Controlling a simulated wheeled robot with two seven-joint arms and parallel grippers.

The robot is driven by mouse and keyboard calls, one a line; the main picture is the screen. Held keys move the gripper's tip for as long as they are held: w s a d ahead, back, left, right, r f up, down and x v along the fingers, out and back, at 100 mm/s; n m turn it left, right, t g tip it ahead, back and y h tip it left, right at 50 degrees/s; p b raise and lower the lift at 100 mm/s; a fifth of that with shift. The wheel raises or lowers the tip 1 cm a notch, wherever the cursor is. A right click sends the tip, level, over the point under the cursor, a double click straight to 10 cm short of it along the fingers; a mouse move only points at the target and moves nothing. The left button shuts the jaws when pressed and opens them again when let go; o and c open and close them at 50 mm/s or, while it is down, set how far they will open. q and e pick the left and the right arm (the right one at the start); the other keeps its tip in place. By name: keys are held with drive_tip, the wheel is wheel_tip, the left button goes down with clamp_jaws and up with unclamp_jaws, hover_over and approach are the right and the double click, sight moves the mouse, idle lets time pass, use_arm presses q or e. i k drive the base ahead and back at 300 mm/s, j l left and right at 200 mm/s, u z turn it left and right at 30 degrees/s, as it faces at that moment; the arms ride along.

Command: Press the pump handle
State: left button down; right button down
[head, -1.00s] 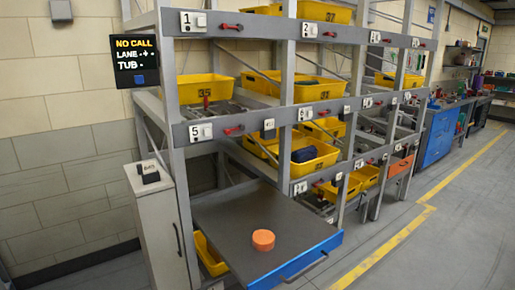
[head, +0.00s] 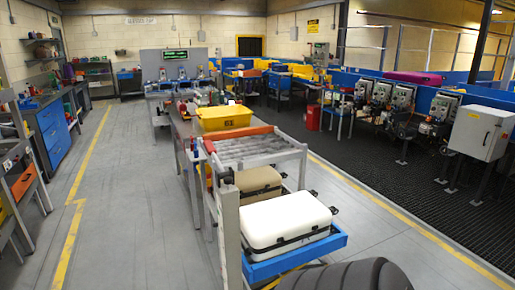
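I cannot make out a pump handle for certain in the head view. A small red part (head: 209,146) shows at the near left end of the long bench, too small to identify. Neither of my grippers is in view.
A yellow tub (head: 224,118) stands on the long bench. In front is a rack with a grey roller top (head: 250,150), a tan case (head: 258,184) and a white case (head: 286,219) on a blue tray (head: 262,269). Clear grey floor (head: 125,190) lies left; dark matting (head: 400,190) lies right.

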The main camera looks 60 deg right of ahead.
sight(211, 150)
drive_tip(key=z, duration=1.75)
